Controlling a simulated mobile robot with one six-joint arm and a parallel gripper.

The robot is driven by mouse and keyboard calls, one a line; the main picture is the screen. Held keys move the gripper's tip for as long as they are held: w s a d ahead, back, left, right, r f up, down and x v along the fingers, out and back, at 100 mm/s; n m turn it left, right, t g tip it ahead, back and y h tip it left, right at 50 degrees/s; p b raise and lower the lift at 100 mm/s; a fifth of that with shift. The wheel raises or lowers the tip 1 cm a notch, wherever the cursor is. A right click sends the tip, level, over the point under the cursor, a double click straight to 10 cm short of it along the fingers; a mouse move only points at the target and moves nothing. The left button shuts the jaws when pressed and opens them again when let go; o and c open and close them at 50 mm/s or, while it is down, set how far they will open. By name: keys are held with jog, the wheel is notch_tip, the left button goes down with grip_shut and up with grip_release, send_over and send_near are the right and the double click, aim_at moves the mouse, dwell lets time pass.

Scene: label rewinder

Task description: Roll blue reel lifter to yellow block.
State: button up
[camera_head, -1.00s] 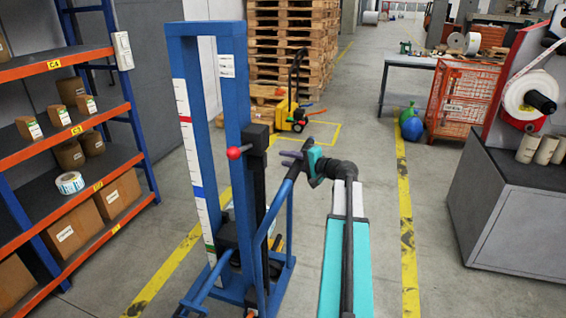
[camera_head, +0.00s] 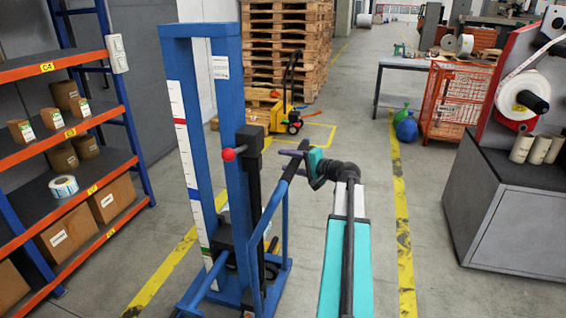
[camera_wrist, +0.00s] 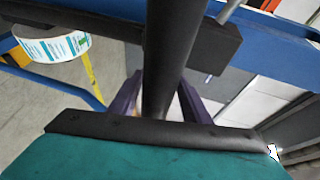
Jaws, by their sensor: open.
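The blue reel lifter (camera_head: 230,90), a tall blue frame with a measuring scale on its left post, stands upright left of centre in the head view. Its blue push handle (camera_head: 272,220) is on the near right side. My gripper (camera_head: 296,152) is at the top of this handle. In the wrist view, the purple fingers of my gripper (camera_wrist: 160,98) are open on either side of a dark bar, probably the handle; contact cannot be told. A yellow machine body (camera_head: 281,117) stands by the pallets; I cannot tell whether it is the yellow block.
An orange-and-blue shelf (camera_head: 75,125) with boxes is close on the left. Stacked pallets (camera_head: 285,50) stand behind. A grey cabinet (camera_head: 520,215) and a red wire cage (camera_head: 455,95) are on the right. Open floor lies ahead, around a yellow floor outline (camera_head: 325,128).

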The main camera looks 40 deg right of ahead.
jog(key=b+v, duration=0.1)
jog(key=v, duration=1)
jog(key=shift+b, duration=0.35)
